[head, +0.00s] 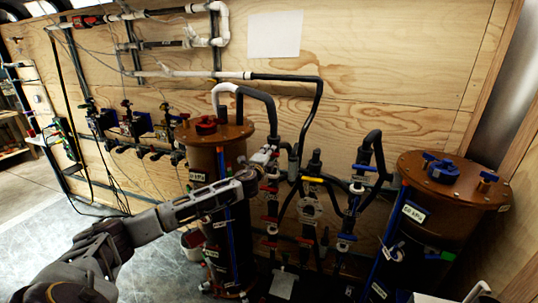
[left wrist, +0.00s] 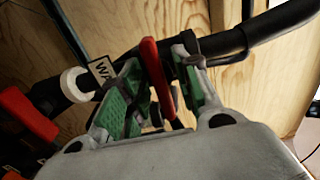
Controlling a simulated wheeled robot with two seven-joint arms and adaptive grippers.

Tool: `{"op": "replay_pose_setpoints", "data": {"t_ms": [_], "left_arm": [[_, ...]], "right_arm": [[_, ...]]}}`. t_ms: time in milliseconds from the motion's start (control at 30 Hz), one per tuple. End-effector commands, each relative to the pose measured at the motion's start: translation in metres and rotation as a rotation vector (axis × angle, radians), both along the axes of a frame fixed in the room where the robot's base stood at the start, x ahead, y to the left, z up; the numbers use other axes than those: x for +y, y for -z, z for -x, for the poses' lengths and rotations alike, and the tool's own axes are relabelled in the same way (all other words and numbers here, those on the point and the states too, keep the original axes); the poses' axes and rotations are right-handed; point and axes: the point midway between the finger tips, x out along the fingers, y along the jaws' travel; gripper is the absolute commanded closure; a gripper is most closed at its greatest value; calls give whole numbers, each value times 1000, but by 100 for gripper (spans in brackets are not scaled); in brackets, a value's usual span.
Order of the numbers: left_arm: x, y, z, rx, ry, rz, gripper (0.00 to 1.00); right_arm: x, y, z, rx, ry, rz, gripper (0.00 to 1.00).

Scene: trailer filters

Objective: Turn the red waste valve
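The red valve handle (left wrist: 156,80) stands on a dark pipe in the left wrist view. A partly hidden label starting "WA" (left wrist: 103,70) is beside it. My left gripper (left wrist: 160,75) has its green-padded fingers on either side of the handle. The fingers are spread and the handle is between them, with room showing; I cannot tell whether either pad touches it. In the head view my left gripper (head: 268,160) reaches the pipework right of the left brown tank, and the handle is hard to make out there. My right gripper is not in view.
The left brown tank (head: 216,132) with a red cap stands close to my left arm. Another brown tank (head: 440,180) with blue fittings is at the right. Pipes and several other red and blue valves crowd the space between. A plywood wall (head: 390,60) closes the back.

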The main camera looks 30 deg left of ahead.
Motion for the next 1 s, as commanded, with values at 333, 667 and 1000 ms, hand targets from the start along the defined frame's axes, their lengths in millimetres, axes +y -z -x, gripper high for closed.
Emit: {"op": "replay_pose_setpoints", "data": {"t_ms": [333,667,1000], "left_arm": [[0,0,-1,0,0,0,70],[0,0,-1,0,0,-1,100],[-1,1,-1,-5,1,26,100]], "right_arm": [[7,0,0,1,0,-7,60],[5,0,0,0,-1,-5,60],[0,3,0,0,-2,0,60]]}}
